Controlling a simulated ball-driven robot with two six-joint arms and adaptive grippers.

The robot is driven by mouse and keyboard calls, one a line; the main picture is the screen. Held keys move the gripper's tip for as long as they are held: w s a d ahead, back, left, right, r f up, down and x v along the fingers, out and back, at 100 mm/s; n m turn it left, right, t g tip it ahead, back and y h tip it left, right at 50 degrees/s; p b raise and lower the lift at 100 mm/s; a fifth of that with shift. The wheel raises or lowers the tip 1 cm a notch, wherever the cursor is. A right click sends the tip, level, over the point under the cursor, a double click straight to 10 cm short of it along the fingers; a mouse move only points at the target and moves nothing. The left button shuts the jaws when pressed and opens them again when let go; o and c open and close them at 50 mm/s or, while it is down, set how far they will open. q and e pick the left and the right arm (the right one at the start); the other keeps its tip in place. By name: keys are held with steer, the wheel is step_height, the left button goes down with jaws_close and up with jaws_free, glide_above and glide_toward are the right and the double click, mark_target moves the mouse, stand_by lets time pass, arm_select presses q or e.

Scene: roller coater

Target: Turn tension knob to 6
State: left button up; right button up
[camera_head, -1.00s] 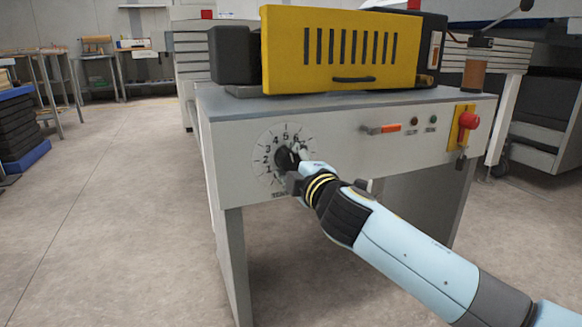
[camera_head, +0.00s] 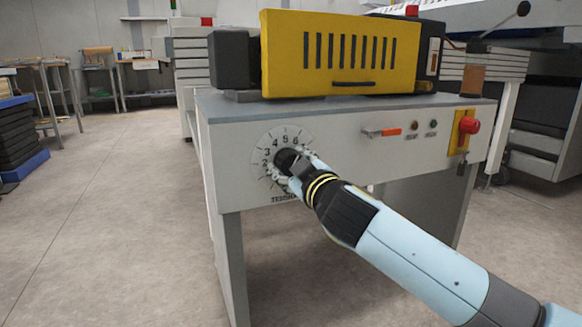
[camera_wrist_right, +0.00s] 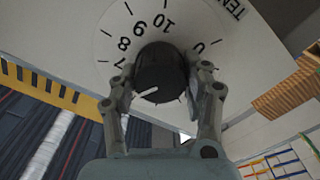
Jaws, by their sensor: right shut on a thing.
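The black tension knob (camera_head: 285,158) sits on a white numbered dial (camera_head: 262,143) at the left of the machine's front panel. My right gripper (camera_head: 290,164) is shut on the knob, coming from the lower right. In the right wrist view, its two fingers (camera_wrist_right: 162,88) stand on either side of the knob (camera_wrist_right: 160,66). A white pointer line on the knob points lower left there, past the 7. The numeral at the pointer is hidden by a finger, so I cannot read the exact setting. The left gripper is not in view.
The yellow vented cover (camera_head: 340,55) stands on the machine top (camera_head: 230,106). To the right on the panel are an orange-tipped handle (camera_head: 385,131), small indicator lights and a red emergency button (camera_head: 470,126). The floor at left is clear.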

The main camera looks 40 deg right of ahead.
steer(key=shift+f, duration=0.15)
stand_by(0.4)
steer(key=o, duration=1.2)
steer(key=shift+c, duration=0.2)
steer(key=shift+s, duration=0.1)
steer(key=v, duration=1.2)
